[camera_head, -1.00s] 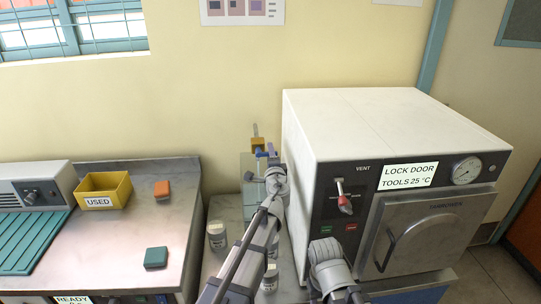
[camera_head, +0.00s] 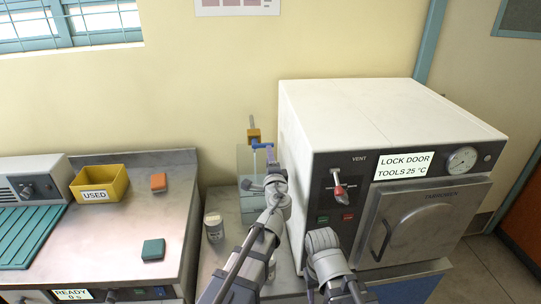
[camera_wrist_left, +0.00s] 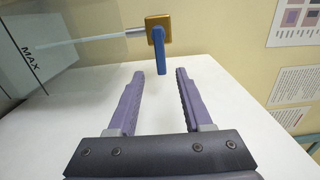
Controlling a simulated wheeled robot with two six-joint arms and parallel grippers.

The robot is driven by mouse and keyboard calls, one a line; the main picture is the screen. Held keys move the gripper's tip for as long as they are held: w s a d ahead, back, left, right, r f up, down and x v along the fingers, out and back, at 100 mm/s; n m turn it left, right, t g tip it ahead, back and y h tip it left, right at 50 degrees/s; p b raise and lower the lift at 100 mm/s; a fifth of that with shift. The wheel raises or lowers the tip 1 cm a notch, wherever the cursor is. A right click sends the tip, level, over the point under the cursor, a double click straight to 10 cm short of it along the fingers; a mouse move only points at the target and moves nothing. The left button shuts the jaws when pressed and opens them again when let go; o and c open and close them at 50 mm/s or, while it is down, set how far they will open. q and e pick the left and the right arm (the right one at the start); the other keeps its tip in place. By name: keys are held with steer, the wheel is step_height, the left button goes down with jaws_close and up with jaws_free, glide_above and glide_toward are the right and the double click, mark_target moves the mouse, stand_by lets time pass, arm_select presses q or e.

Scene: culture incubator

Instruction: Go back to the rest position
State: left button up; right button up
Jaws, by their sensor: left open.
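My left gripper (camera_head: 270,157) is beside the white cabinet, with its wrist below the tap in the head view. In the left wrist view my left gripper (camera_wrist_left: 158,85) has its two purple fingers apart, with nothing between them. A brass tap (camera_wrist_left: 158,22) with a blue lever (camera_wrist_left: 160,55) is just beyond the fingertips, apart from them. The tap (camera_head: 254,134) also shows in the head view above a clear tank (camera_head: 246,165). My right arm (camera_head: 325,258) stands in front of the white cabinet, and its gripper does not show.
The white autoclave (camera_head: 395,125) with a closed door stands close on the right. Jars (camera_head: 213,227) stand on the low bench beside my left arm. On the left steel bench are a yellow bin (camera_head: 118,190), an orange block (camera_head: 159,182) and a teal block (camera_head: 153,250).

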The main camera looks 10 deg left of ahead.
arm_select(q)
steer(key=s+a+f+n+g+p, duration=0.2)
steer(key=s+f+n+g+p, duration=0.1)
steer(key=s+f+n+g, duration=0.95)
steer(key=s+d+f+g+h, duration=0.2)
steer(key=s+d, duration=0.2)
steer(key=s, duration=0.5)
steer(key=s+d+f+m+g+h, duration=0.1)
steer(key=s+d+f+g, duration=0.2)
steer(key=s, duration=0.7)
steer(key=shift+d+f+h+p, duration=0.25)
steer(key=shift+d+h+p, duration=0.2)
steer(key=shift+d, duration=0.6)
